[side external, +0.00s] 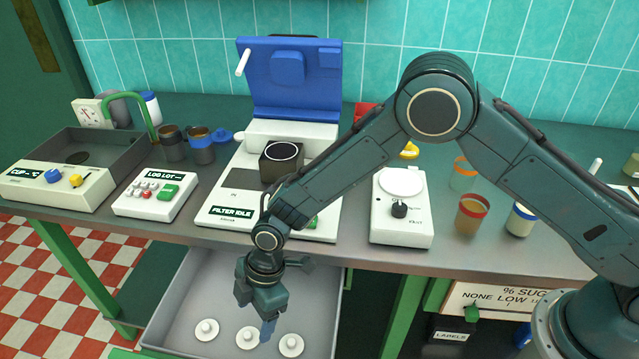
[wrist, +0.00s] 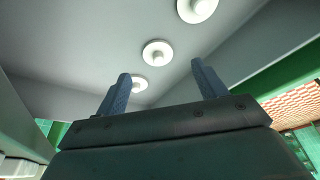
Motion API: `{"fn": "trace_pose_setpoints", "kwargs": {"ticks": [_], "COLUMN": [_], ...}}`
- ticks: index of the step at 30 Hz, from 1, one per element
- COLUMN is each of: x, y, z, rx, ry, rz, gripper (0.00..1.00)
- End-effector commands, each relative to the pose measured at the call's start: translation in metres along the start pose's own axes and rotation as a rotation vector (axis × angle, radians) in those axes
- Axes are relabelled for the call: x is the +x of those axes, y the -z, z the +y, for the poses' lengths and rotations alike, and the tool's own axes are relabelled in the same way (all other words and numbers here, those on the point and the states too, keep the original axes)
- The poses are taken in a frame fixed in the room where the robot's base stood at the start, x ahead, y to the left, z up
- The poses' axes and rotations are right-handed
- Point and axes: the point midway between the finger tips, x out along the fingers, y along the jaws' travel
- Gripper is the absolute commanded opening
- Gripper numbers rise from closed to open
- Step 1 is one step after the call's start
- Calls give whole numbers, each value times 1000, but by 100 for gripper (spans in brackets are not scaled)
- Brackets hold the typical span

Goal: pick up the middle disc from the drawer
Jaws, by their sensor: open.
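Three white discs with raised round knobs lie in a row on the floor of the open grey drawer (side external: 180,308). The middle disc (side external: 247,338) also shows in the wrist view (wrist: 157,52), beyond and between my fingertips. The left disc (side external: 206,330) and the right disc (side external: 291,345) lie apart from it on either side. My gripper (side external: 262,318) points down into the drawer, just behind the middle and right discs in the side view. In the wrist view its two blue fingers (wrist: 160,72) are spread with nothing between them.
The drawer walls surround the discs, and the counter edge overhangs the drawer's back. On the counter stand a filter machine (side external: 232,205) with a raised blue lid, a log box (side external: 155,196) and a white dial unit (side external: 400,225). A labelled box (side external: 500,298) is right of the drawer.

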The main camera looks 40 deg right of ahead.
Motion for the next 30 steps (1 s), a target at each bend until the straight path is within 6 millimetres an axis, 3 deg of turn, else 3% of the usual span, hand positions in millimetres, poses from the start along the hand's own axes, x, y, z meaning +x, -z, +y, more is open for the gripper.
{"fn": "trace_pose_setpoints", "kwargs": {"ticks": [11, 24, 30], "x": [7, 47, 56], "y": [0, 2, 2], "z": [0, 4, 3], "rx": [0, -1, -1], "ry": [0, 1, 0], "rz": [0, 0, 0], "gripper": [70, 70, 70]}}
